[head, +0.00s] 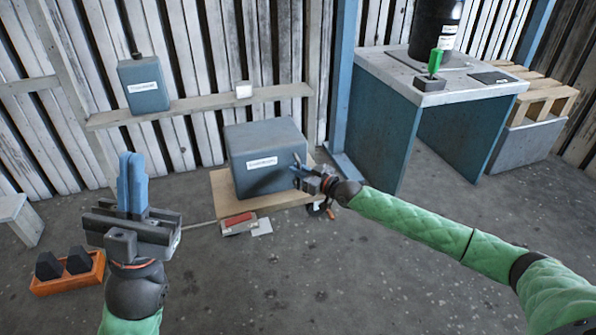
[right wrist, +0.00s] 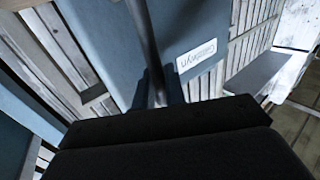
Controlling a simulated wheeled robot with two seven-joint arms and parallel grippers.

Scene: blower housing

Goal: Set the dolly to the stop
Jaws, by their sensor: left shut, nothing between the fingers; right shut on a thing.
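The dolly (head: 227,204) is a flat wooden board low on the floor near the back wall. A grey blower housing box (head: 265,157) with a white label rests on it. My right gripper (head: 298,166) is at the box's right front edge. In the right wrist view its fingers (right wrist: 160,98) are shut on a dark upright bar (right wrist: 147,45), with the labelled blue-grey face behind. I cannot tell what the bar joins. My left gripper (head: 132,158) is shut and empty, fingers up, at the left. A red-and-white piece (head: 239,221) lies at the dolly's front edge; I cannot tell whether it is the stop.
A blue-sided bench (head: 380,120) stands right, with a green-handled item (head: 433,68) and black cylinder (head: 435,25) on it. A wall shelf (head: 200,106) holds a blue-grey box (head: 144,86). An orange tray (head: 68,284) with black blocks lies front left.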

